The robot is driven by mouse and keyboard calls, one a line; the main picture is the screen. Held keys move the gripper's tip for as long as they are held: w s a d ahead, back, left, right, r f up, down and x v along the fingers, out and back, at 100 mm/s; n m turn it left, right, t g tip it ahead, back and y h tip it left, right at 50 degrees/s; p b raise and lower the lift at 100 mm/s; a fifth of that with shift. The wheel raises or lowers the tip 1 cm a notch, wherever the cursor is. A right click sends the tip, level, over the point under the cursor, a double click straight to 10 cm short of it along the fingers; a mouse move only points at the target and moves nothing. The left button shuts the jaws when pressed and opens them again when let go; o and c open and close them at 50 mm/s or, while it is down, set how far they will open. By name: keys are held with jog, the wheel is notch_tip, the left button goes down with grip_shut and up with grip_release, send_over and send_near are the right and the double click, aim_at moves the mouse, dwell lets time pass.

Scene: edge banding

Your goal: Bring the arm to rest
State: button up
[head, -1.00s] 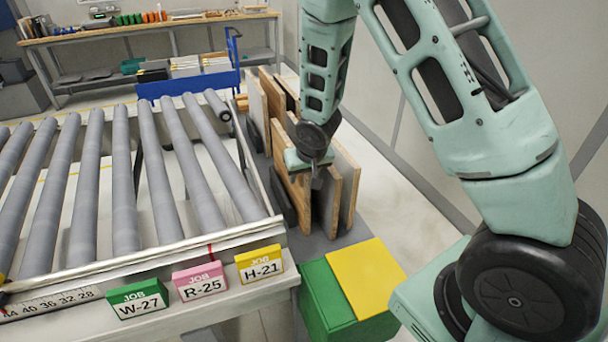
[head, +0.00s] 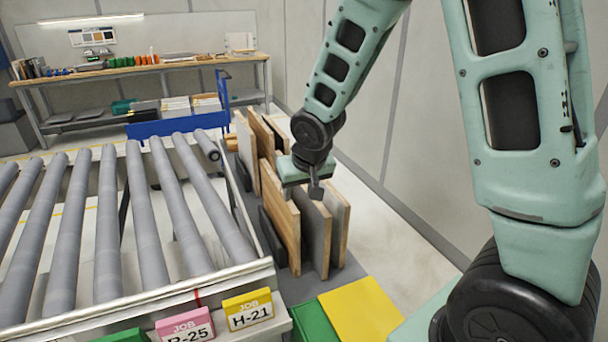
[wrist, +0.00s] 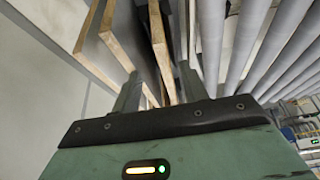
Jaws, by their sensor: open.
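My gripper (wrist: 160,95) shows in the wrist view with its two fingers apart and the upright boards beyond them. In the head view my gripper (head: 315,190) hangs from the pale green arm, right over the front group of boards. A wooden board (head: 281,215) stands upright there, with a grey board (head: 313,232) beside it. Board edges (wrist: 165,50) run past and between the fingers in the wrist view. I cannot tell whether a finger touches a board. I see nothing held.
A roller conveyor (head: 145,215) fills the left. Job tags, pink (head: 186,325) and yellow (head: 248,309), stand at its front edge. A green and yellow box (head: 360,308) sits in front of the boards. A blue cart (head: 180,122) and workbench (head: 150,68) are behind. Floor right of the boards is clear.

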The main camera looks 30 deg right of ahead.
jog(key=v, duration=0.6)
jog(key=s+a+f+n+g, duration=0.1)
jog(key=s+a+n+g, duration=0.1)
jog(key=s+a+n, duration=0.3)
jog(key=s+a+f+n+g+y+b, duration=0.1)
jog(key=s+a+n, duration=0.4)
jog(key=s+a, duration=0.9)
jog(key=s+g, duration=0.1)
jog(key=s, duration=0.3)
jog(key=shift+s+g+y, duration=0.3)
jog(key=shift+g, duration=0.1)
jog(key=shift+c, duration=0.6)
jog(key=shift+a, duration=0.1)
jog(key=shift+c, duration=0.2)
